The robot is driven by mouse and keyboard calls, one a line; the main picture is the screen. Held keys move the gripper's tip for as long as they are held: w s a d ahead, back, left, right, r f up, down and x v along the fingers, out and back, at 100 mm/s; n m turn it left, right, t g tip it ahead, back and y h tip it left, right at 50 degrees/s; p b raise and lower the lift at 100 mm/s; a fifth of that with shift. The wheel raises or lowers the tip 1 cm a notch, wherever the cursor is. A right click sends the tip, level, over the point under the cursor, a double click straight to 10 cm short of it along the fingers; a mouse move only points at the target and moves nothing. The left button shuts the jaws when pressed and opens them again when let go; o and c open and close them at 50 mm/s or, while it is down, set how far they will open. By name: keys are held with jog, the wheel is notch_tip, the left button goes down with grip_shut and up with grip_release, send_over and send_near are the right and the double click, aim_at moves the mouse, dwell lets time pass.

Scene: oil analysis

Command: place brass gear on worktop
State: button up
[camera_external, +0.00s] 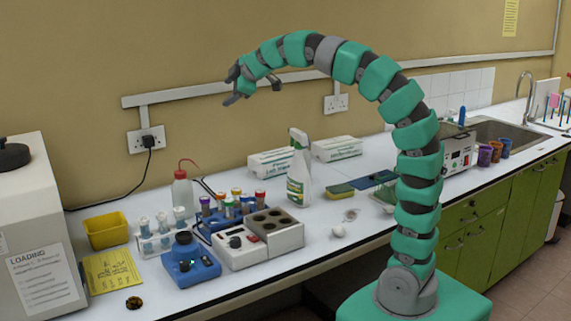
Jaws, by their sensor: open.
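A small dark round piece with brown-gold tones, which looks like the brass gear (134,303), lies flat on the white worktop (330,262) near its front edge at the lower left. My gripper (234,87) is open and empty. It is raised high above the bench in front of the tan wall, up and to the right of the gear and well apart from it. My teal arm arches up from the lower right.
A yellow notice (112,270), a blue device (190,262) and a white block heater (245,246) stand near the gear. A spray bottle (299,175) and a red-capped bottle (182,195) stand behind.

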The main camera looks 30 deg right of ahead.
jog(key=s+d+r+m+t, duration=0.1)
jog(key=s+d+r+m, duration=0.1)
jog(key=d+r+m, duration=0.2)
jog(key=s+d+r+m+t+h, duration=0.1)
jog(key=s+d+r+m+t, duration=0.1)
jog(key=d, duration=0.9)
jog(key=s+d+r+m+t+h, duration=0.1)
jog(key=s+d+r+m, duration=0.3)
jog(key=d+r+m, duration=0.3)
jog(key=shift+s+d+m+t, duration=0.2)
jog(key=shift+d+m+t, duration=0.15)
jog(key=shift+m, duration=0.25)
jog(key=shift+r, duration=0.1)
